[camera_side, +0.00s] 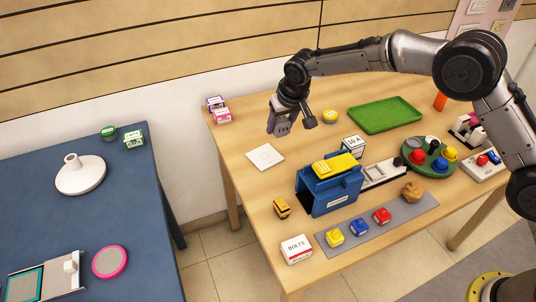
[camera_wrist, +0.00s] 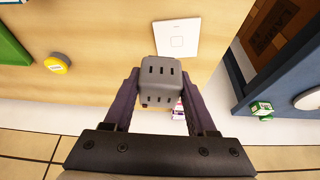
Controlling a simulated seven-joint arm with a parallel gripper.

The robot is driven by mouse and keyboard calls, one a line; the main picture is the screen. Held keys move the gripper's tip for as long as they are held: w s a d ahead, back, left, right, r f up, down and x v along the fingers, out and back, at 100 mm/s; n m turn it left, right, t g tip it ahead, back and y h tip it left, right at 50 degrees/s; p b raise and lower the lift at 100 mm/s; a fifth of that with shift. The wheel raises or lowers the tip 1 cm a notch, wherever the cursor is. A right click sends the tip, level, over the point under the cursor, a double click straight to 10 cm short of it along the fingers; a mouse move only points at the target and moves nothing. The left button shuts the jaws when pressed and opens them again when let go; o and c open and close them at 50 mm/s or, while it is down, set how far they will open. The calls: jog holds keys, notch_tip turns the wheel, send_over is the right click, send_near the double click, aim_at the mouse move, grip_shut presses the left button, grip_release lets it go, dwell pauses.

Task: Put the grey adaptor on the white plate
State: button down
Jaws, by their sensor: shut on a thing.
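The grey adaptor (camera_wrist: 165,80) is a small block with dark slots, held between the fingers of my gripper (camera_wrist: 165,100) in the wrist view. In the side view my gripper (camera_side: 291,122) is above the far left part of the wooden table, with the grey adaptor (camera_side: 279,125) at its end. The gripper is shut on the adaptor. The white plate (camera_side: 265,157) is a flat square lying on the table below and a little left of the gripper. The plate also shows in the wrist view (camera_wrist: 187,38), beyond the adaptor and apart from it.
Small boxes (camera_side: 221,115) stand at the table's far left corner. A yellow round thing (camera_side: 330,116) and a green tray (camera_side: 385,115) lie to the right. A blue bin (camera_side: 329,190) stands nearer the front. A blue table (camera_side: 85,215) is separated by a gap at left.

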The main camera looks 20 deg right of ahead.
notch_tip(320, 180, down, 10)
jog(key=shift+a+r, duration=0.1)
jog(key=shift+r, duration=0.1)
jog(key=shift+s+f, duration=0.1)
dwell(0.3)
jog(key=shift+c, duration=1)
grip_release()
jog(key=v, duration=1.2)
